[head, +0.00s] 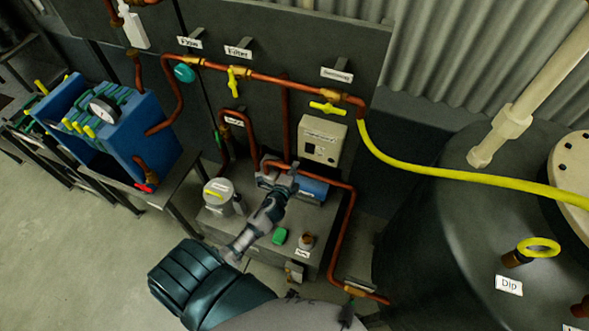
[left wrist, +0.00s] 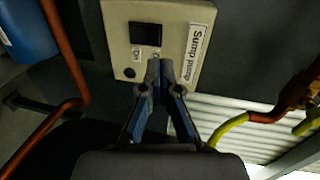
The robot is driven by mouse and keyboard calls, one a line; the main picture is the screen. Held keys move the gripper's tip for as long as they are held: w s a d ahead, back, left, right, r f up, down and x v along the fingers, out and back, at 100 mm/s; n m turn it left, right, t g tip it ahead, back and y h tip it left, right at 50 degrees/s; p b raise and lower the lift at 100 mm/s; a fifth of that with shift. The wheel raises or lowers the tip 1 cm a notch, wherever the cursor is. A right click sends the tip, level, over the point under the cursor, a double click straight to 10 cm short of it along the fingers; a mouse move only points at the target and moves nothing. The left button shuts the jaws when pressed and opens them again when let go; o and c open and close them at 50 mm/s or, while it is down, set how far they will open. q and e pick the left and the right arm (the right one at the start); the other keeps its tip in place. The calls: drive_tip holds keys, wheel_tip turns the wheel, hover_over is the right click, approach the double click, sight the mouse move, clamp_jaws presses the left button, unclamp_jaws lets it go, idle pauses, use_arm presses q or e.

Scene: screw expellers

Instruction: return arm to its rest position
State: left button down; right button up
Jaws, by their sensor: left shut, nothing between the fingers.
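My left arm (head: 250,232) reaches up and forward from the bottom of the head view, over a grey block with pipework. My left gripper (head: 284,178) is at its far end, in front of the blue pump body and below the beige control box (head: 323,140). In the left wrist view the fingers (left wrist: 160,68) are shut with nothing between them. They point at the lower edge of the same box (left wrist: 135,52), labelled "Sump pump". I cannot tell whether they touch it. My right gripper is not in view.
Copper pipes (head: 270,78) with yellow valve handles (head: 328,108) run along the dark panel. A yellow hose (head: 420,171) leads right to a large dark tank (head: 440,220). A blue unit with gauge (head: 150,135) stands left. Open floor (head: 70,260) lies lower left.

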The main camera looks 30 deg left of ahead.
use_arm(q)
drive_tip(key=s+d+f+n+g+h+b, duration=0.15)
drive_tip(key=s+f, duration=0.25)
drive_tip(key=f, duration=0.5)
drive_tip(key=s+d+f+n+g, duration=0.1)
drive_tip(key=s+f+n+g, duration=0.15)
drive_tip(key=s+f, duration=0.45)
drive_tip(key=s+d+f+n+g, duration=0.1)
drive_tip(key=s+d+f+g, duration=0.1)
drive_tip(key=f, duration=0.9)
drive_tip(key=s+d+f+n+g, duration=0.2)
drive_tip(key=s+f, duration=0.5)
drive_tip(key=s, duration=0.4)
drive_tip(key=s+d+f+n+g+h+b, duration=0.1)
drive_tip(key=s+d+f+n+g, duration=0.1)
drive_tip(key=s+f, duration=0.5)
drive_tip(key=s+d+f+n+g+h+b, duration=0.1)
drive_tip(key=s+d+f+n+g, duration=0.2)
drive_tip(key=s+f, duration=0.5)
drive_tip(key=s+g, duration=0.1)
drive_tip(key=s, duration=0.8)
drive_tip(key=shift+n, duration=0.4)
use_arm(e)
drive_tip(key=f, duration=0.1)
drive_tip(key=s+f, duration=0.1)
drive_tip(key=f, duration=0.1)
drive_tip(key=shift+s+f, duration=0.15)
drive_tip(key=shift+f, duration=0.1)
